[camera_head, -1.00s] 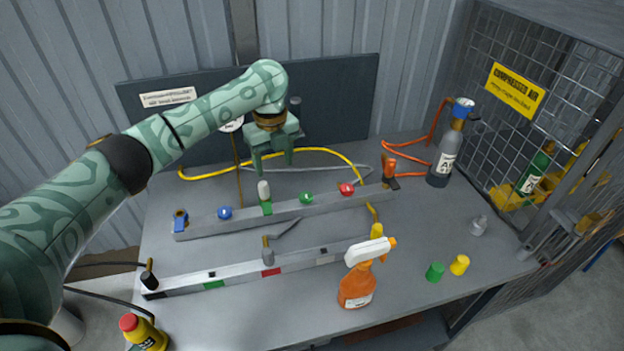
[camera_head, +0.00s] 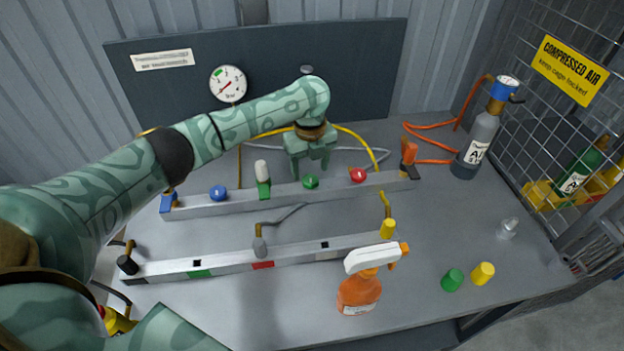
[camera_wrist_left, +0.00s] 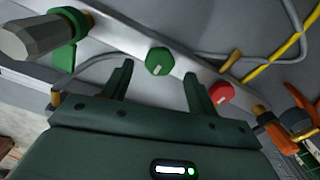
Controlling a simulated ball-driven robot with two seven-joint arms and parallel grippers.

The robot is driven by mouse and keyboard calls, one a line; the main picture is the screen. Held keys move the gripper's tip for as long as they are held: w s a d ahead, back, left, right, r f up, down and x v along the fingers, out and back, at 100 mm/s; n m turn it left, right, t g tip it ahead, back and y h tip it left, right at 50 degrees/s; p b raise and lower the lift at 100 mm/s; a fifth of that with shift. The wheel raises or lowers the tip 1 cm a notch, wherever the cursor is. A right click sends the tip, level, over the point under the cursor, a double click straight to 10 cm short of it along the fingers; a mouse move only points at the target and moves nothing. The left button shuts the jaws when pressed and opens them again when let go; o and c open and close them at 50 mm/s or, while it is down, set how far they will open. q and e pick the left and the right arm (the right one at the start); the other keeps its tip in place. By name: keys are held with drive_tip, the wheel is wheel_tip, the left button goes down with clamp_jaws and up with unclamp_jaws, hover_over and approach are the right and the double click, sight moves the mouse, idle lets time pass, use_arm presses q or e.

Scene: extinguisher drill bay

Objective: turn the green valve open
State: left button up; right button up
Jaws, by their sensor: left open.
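The green valve (camera_head: 311,183) is a round knob on the rear grey rail, between a blue knob (camera_head: 218,193) and a red knob (camera_head: 358,176). My left gripper (camera_head: 310,173) is open and empty, its fingers pointing down just behind and above the green knob. In the left wrist view the green knob (camera_wrist_left: 158,61) shows between the two finger tips (camera_wrist_left: 159,70), red knob to its right. I see no contact with it; the height gap is hard to tell. My right gripper is not in view.
A pale-handled green fitting (camera_head: 262,172) stands close left of the knob. A front rail (camera_head: 225,264), an orange spray bottle (camera_head: 359,291), green (camera_head: 452,280) and yellow (camera_head: 483,273) caps and a grey cylinder (camera_head: 478,145) are on the bench. A gauge (camera_head: 228,84) hangs behind.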

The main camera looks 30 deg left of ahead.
sight(310, 179)
use_arm(q)
drive_tip(key=shift+f+b, duration=0.45)
drive_tip(key=shift+f, duration=1.15)
